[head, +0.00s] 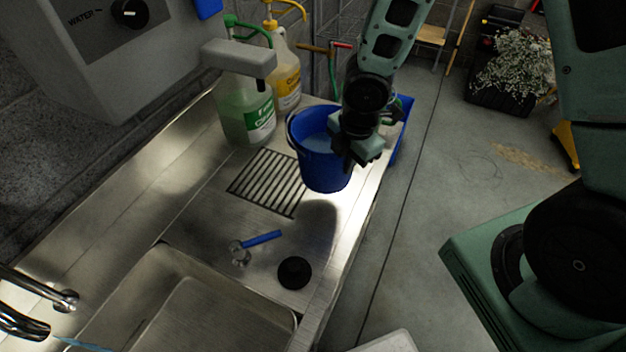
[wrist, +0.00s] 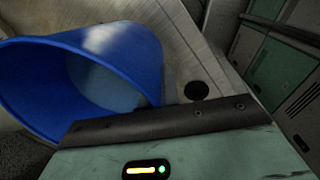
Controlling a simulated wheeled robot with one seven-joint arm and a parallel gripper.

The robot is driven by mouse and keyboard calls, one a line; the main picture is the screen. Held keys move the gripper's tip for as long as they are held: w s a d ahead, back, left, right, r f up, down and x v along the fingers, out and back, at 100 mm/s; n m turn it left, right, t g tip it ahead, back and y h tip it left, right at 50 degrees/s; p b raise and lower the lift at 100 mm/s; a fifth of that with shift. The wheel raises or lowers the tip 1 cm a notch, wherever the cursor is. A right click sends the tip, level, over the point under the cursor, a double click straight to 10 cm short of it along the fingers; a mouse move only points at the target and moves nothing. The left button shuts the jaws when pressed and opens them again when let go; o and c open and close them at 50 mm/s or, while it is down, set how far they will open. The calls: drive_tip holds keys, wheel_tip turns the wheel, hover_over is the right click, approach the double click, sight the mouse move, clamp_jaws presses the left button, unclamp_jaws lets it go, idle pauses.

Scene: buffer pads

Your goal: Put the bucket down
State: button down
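The blue bucket (head: 322,165) is at the right part of the steel counter, beside the slatted drain grate (head: 268,183), with pale liquid inside. A dark shadow lies on the steel below and right of it; I cannot tell whether its base touches the counter. My gripper (head: 352,150) is at the bucket's right rim. In the wrist view the bucket (wrist: 140,62) fills the left side, open and tilted in the picture, against the dark edge of my gripper. My fingertips are hidden, so their grip on the rim is not clear.
A green-labelled bottle (head: 246,115) and a yellow-labelled bottle (head: 286,75) stand behind the bucket. The counter's right edge drops to the floor.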

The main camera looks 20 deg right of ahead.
drive_tip(key=shift+w+a+r+n, duration=0.3)
drive_tip(key=shift+a+r+n, duration=0.15)
drive_tip(key=shift+n, duration=0.45)
drive_tip(key=shift+f, duration=0.35)
drive_tip(key=b, duration=0.1)
hover_over(339, 189)
drive_tip(key=f, duration=0.4)
drive_tip(key=shift+w+d+f, duration=0.15)
drive_tip(key=shift+w+f, duration=0.05)
drive_tip(key=shift+f, duration=2.4)
